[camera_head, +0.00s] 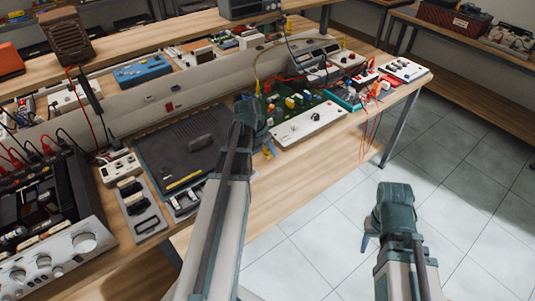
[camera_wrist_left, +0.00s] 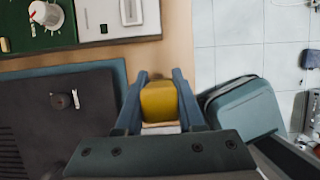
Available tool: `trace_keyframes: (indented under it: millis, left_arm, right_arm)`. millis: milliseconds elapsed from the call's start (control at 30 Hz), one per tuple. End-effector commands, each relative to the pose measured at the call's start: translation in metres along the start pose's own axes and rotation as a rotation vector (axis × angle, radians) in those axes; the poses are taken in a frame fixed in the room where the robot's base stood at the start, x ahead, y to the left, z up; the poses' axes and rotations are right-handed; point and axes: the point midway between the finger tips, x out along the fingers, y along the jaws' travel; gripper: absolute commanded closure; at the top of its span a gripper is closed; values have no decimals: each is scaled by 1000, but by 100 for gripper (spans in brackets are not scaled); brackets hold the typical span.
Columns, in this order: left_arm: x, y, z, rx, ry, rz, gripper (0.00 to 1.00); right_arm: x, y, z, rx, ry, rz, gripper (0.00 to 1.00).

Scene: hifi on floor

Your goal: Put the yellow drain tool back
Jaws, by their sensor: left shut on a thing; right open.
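My left gripper (camera_head: 266,146) is shut on a small yellow piece, which I take to be the yellow drain tool (camera_wrist_left: 158,102). In the left wrist view the piece sits between the two fingers (camera_wrist_left: 158,98), over the wooden bench edge. In the head view the gripper hides most of it. A separate thin yellow stick (camera_head: 183,182) lies on the dark mat (camera_head: 165,150). My right gripper (camera_head: 369,238) is open and hangs over the floor, right of the bench.
A green circuit board with a white panel (camera_head: 308,123) stands behind the left gripper. A silver-fronted hi-fi unit (camera_head: 60,250) is at the left. A grey holder (camera_head: 140,212) stands beside the mat. Wood along the front bench edge (camera_head: 300,175) is bare.

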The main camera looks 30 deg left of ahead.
Motion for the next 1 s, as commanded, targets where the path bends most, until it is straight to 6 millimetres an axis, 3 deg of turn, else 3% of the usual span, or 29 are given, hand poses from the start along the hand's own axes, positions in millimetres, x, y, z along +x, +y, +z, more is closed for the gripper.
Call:
trace_keyframes:
  millis: [67,467,500,633,1000]
  left_arm:
    - [12,-3,-2,-2,0,1,100]
    - [14,-3,-2,-3,0,1,100]
    - [12,-3,-2,-3,0,1,57]
    - [12,-3,-2,-3,0,1,34]
    - [10,-3,-1,-3,0,1,33]
  right_arm:
    - [11,-1,-1,0,0,0,50]
    - [13,-1,-1,0,0,0,50]
    - [12,-1,-1,0,0,0,50]
    - [12,-1,-1,0,0,0,50]
    - [10,-1,-1,0,0,0,50]
